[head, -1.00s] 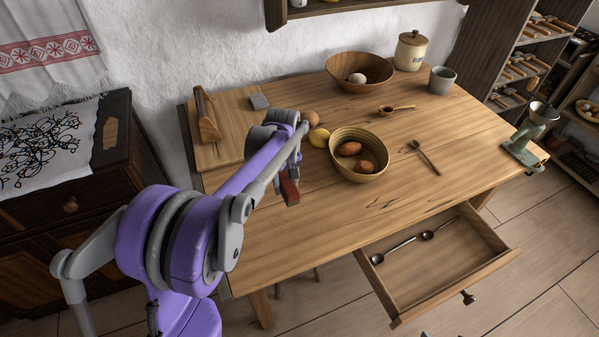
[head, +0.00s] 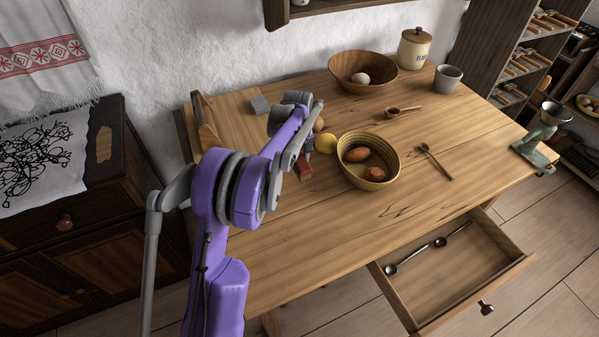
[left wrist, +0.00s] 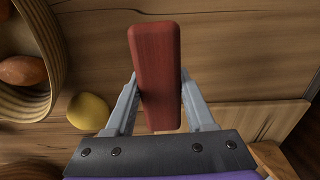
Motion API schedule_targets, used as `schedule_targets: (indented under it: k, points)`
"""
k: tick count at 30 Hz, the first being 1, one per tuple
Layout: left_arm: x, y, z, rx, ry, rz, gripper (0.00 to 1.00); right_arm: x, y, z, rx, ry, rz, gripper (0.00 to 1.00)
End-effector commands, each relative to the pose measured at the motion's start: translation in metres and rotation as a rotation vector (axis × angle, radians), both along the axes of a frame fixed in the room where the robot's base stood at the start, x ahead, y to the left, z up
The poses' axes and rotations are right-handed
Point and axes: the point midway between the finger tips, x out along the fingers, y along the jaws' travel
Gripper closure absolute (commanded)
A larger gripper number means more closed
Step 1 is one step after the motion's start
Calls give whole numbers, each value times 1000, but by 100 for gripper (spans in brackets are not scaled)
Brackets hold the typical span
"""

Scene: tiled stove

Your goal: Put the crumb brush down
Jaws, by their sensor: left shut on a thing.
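The crumb brush shows as a red, rounded wooden back (left wrist: 155,60) in the left wrist view. A small red end of it shows in the head view (head: 303,166). My left gripper (left wrist: 160,98) is shut on it, with one finger on each long side. It is over the left part of the wooden table (head: 300,235), left of the ribbed bowl. Whether the brush touches the tabletop cannot be told. Its bristles are hidden. My right gripper is not in view.
A cutting board (head: 235,108) lies behind. A wooden spoon (head: 435,161) lies further right. The front drawer (head: 450,285) is open. The table's front left is clear.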

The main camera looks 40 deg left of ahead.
Motion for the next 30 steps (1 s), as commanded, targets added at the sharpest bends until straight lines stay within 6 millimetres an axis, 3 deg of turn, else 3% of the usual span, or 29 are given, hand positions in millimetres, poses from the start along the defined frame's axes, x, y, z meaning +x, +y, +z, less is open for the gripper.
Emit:
schedule_targets:
  k: [13,26,27,30]
  points:
    - [0,0,-49,0,0,0,100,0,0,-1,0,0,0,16]
    - [0,0,-56,0,0,-1,100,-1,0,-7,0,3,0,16]
    - [0,0,-57,0,0,-1,44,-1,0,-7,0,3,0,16]
    - [0,0,-56,-1,0,-1,26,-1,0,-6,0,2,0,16]
